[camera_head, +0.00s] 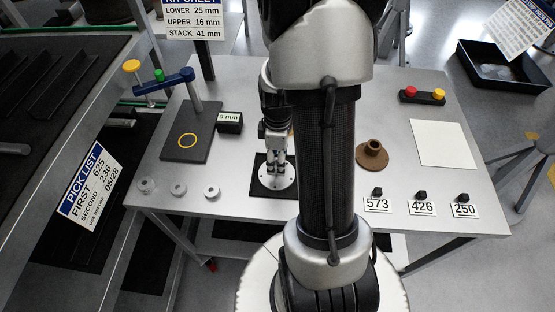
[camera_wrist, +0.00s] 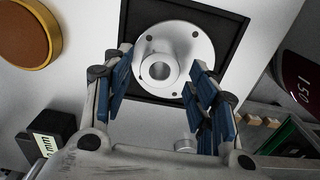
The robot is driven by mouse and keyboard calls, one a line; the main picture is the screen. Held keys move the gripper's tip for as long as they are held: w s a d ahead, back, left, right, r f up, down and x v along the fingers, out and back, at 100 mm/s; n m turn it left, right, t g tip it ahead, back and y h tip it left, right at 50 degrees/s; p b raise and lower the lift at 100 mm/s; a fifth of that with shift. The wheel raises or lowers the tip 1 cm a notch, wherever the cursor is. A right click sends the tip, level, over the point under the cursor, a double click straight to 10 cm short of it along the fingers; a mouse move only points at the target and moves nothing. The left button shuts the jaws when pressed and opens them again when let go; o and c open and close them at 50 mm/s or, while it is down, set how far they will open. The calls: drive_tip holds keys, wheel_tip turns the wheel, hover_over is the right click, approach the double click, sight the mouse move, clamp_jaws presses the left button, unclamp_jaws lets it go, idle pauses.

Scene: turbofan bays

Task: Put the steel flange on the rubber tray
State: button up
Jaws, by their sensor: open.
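The steel flange (camera_head: 279,178) is a pale round disc with a raised hub and bolt holes. It lies flat on the black square rubber tray (camera_head: 258,187), towards the tray's middle. In the wrist view the flange (camera_wrist: 178,42) sits inside the dark rim of the tray (camera_wrist: 237,38). My gripper (camera_head: 277,163) is above the flange, pointing down. In the wrist view my gripper (camera_wrist: 160,82) is open, with blue-padded fingers apart on either side of the hub. I see a gap on both sides of the hub.
A gauge stand (camera_head: 187,135) and a 0 mm display (camera_head: 229,122) stand left of the tray. A brown flanged part (camera_head: 372,156) lies right of my arm. Small grey rings (camera_head: 211,191) lie front left; numbered cards (camera_head: 422,207) lie front right. A white sheet (camera_head: 443,143) lies flat.

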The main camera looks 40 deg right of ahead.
wheel_tip(320, 180, up, 10)
drive_tip(key=f+p, duration=0.1)
drive_tip(key=p, duration=0.2)
drive_tip(key=a+r+m+t, duration=0.2)
drive_tip(key=a+r+m, duration=0.1)
drive_tip(key=a+r, duration=0.75)
drive_tip(key=s+a+r+m+t, duration=0.2)
drive_tip(key=s+a+r+m, duration=0.3)
drive_tip(key=s+a+r, duration=0.2)
drive_tip(key=shift+s+a+r+t, duration=0.35)
drive_tip(key=shift+s+a, duration=0.85)
drive_tip(key=shift+a, duration=0.2)
